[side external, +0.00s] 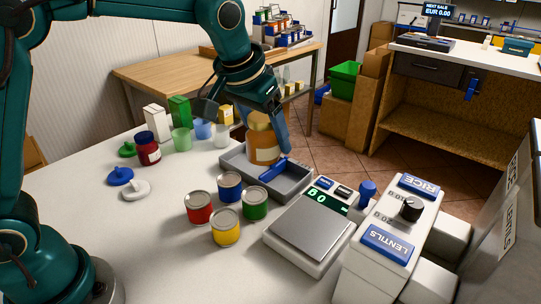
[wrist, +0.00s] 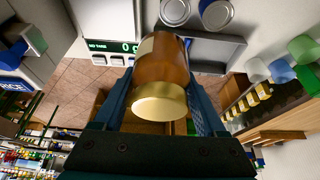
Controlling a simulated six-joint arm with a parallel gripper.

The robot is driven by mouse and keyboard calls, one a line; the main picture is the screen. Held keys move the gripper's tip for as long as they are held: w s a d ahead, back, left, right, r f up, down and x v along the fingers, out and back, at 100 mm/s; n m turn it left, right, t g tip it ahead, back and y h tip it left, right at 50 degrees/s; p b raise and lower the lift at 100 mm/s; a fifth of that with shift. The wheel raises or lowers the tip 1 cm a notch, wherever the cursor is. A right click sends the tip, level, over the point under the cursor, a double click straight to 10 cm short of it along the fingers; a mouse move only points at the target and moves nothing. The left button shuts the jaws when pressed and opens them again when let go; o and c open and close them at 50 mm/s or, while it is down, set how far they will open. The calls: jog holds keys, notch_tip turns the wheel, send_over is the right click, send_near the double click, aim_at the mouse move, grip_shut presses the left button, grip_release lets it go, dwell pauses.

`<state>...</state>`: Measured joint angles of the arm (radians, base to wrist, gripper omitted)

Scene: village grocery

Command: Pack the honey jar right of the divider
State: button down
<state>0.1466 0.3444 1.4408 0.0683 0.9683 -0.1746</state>
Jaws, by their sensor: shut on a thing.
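The honey jar (side external: 263,150), amber with a pale label and golden lid, is upright in my gripper (side external: 266,122). In the wrist view the jar (wrist: 160,62) sits between the two blue fingers of my gripper (wrist: 162,85), its lid towards the camera. The grey tray (side external: 230,165) is beneath the jar; its rim also shows in the wrist view (wrist: 228,42). A blue divider (side external: 273,172) shows in the tray just in front of the jar, partly hidden by it. I cannot tell whether the jar touches the tray floor.
Red (side external: 199,208), blue (side external: 230,187), green (side external: 255,203) and yellow (side external: 226,227) cans stand in front of the tray. A scale (side external: 311,232) is close on its right. A dark red jar (side external: 147,149), loose lids and cups stand to the left and behind.

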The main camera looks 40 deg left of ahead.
jog(key=shift+a+r, duration=0.25)
jog(key=shift+a, duration=0.05)
jog(key=shift+w+r+m, duration=0.15)
jog(key=shift+r+m, duration=0.1)
jog(key=shift+m, duration=0.05)
jog(key=w+a+f, duration=0.8)
jog(key=w+a, duration=0.2)
jog(key=a, duration=0.3)
jog(key=shift+s+d+f, duration=0.1)
jog(key=shift+d+f, duration=0.05)
jog(key=shift+f, duration=1.5)
jog(key=shift+s+d+f, duration=0.1)
jog(key=shift+d+f, duration=0.05)
jog(key=shift+f, duration=1.45)
jog(key=shift+f, duration=0.45)
grip_release()
